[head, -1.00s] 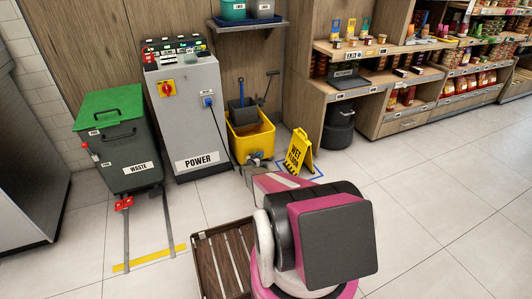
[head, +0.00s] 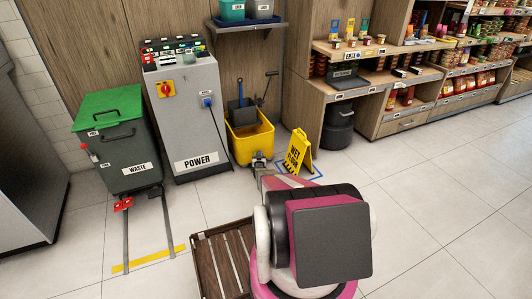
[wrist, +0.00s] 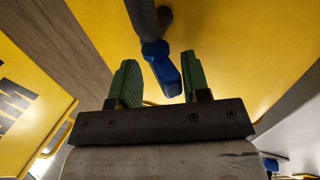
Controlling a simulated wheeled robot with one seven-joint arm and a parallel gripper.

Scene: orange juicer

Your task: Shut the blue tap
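The blue tap (wrist: 160,62) hangs from a dark pipe in the wrist view, in front of a yellow surface (wrist: 240,50). My gripper (wrist: 162,82) has two green fingers standing apart, and the tap's lower end lies between them. There is a gap on the left finger's side; the right finger is close to the tap, and I cannot tell whether they touch. In the head view my gripper (head: 260,163) is low at the front of the yellow mop bucket (head: 252,144). The tap is too small or hidden to make out there.
A yellow wet-floor sign (head: 298,153) stands just right of my gripper. The grey power cabinet (head: 188,125) and green-lidded waste bin (head: 118,150) stand to the left. A brown slatted crate (head: 222,262) is on the floor in front. The floor at right is clear.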

